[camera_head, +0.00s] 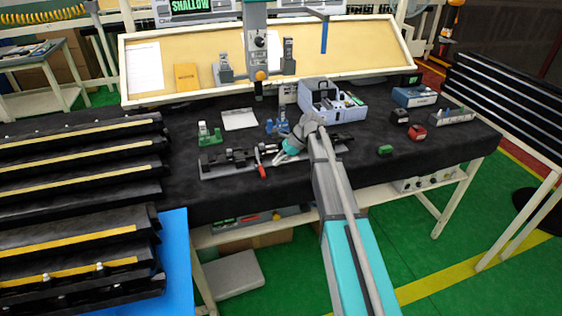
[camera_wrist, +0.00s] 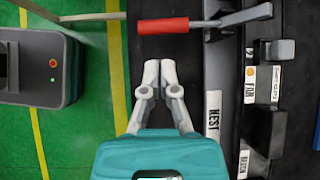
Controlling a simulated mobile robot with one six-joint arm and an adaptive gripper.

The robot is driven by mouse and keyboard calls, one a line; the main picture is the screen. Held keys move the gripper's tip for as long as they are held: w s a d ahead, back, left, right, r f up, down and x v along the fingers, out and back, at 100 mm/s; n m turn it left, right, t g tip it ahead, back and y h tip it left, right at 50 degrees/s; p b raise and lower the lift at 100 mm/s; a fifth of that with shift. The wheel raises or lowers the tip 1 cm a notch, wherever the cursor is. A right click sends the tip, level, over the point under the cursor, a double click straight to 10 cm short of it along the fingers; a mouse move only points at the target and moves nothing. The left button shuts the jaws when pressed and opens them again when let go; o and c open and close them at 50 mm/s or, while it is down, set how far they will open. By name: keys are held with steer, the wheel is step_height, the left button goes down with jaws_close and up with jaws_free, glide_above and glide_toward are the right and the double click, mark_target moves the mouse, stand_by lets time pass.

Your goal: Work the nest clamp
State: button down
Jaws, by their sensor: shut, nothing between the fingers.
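The nest clamp's red handle (camera_wrist: 163,25) lies crosswise just beyond my fingertips in the wrist view. A metal lever (camera_wrist: 214,22) joins it to the dark fixture on the right. A white label reading NEST (camera_wrist: 213,112) is on the fixture's near strip. My gripper (camera_wrist: 160,68) is shut and empty, its tips apart from the handle in the picture. In the head view the red handle (camera_head: 262,171) hangs at the front of the black fixture (camera_head: 228,160), with my gripper (camera_head: 280,158) just to its right. My arm hides part of the fixture.
The fixture lies along a black-covered table (camera_head: 180,192). Behind it are a green-and-white part (camera_head: 206,134), blue parts (camera_head: 277,126) and a grey bin (camera_head: 320,103). A green block (camera_head: 385,149) and a red part (camera_head: 417,132) lie to the right. Black racks (camera_head: 75,215) stand left.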

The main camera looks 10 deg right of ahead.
steer(key=shift+b+x, duration=2.2)
steer(key=shift+x, duration=1.05)
steer(key=shift+r+p, duration=0.5)
steer(key=shift+s+r+p, duration=0.1)
steer(key=shift+r+p, duration=0.6)
steer(key=shift+w+r+p, duration=0.2)
steer(key=shift+r+p, duration=0.6)
steer(key=shift+p, duration=0.05)
steer(key=shift+w+r+p, duration=0.4)
steer(key=shift+r+p, duration=0.45)
steer(key=shift+r, duration=0.05)
steer(key=shift+w+a+r+p, duration=0.1)
steer(key=shift+w+r+p, duration=0.25)
steer(key=shift+w, duration=0.15)
steer(key=shift+w+r, duration=0.1)
steer(key=shift+r, duration=0.05)
